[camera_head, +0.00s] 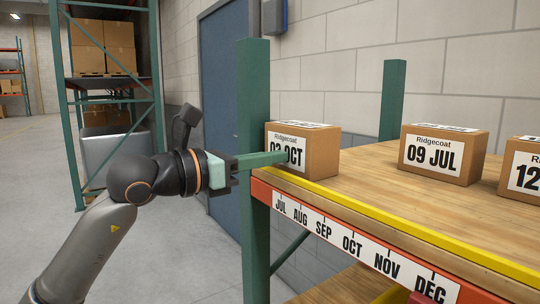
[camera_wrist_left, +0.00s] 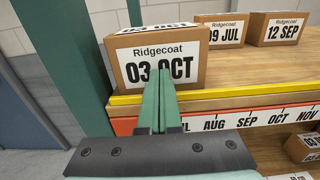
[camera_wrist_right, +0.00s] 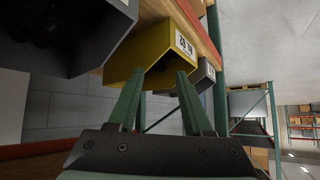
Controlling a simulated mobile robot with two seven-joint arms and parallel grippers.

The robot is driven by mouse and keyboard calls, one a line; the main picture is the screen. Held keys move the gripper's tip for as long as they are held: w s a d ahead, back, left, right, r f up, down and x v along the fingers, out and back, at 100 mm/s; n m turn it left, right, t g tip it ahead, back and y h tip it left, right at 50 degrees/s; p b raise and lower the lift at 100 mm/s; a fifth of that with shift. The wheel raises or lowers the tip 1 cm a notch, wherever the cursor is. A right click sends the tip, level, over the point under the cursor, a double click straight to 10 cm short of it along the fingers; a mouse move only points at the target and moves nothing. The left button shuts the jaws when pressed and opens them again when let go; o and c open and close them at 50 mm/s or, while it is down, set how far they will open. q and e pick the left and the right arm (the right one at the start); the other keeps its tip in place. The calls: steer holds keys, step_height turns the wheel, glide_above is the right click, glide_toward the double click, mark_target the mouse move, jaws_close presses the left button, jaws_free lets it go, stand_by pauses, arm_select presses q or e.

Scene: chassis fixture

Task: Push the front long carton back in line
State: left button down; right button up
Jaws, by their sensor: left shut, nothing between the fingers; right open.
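A brown carton labelled 03 OCT (camera_head: 318,163) sits upright at the left end of the wooden shelf, close to the yellow front strip. It also shows in the left wrist view (camera_wrist_left: 190,55). The cartons 09 JUL (camera_head: 470,160) and 12 SEP (camera_head: 529,147) stand to its right, farther from the strip. My left gripper (camera_head: 284,158) is shut and empty. Its fingertips overlap the lower label of the 03 OCT carton and hide part of it; I cannot tell whether they touch. My right gripper (camera_wrist_right: 160,72) is open and empty, away from these cartons.
A green post (camera_head: 255,110) stands just left of the 03 OCT carton. The shelf edge carries a month strip (camera_head: 352,245). A yellow bin (camera_wrist_right: 140,58) lies beyond the right fingers, beside a dark grey bin (camera_wrist_right: 105,50). Bare shelf (camera_head: 375,165) separates 03 OCT from 09 JUL.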

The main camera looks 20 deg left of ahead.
arm_select(q)
steer(key=p+x, duration=0.1)
steer(key=x, duration=0.6)
steer(key=shift+w+d+p, duration=0.25)
steer(key=shift+w+p, duration=0.1)
steer(key=shift+s+a, duration=0.1)
steer(key=shift+a, duration=0.05)
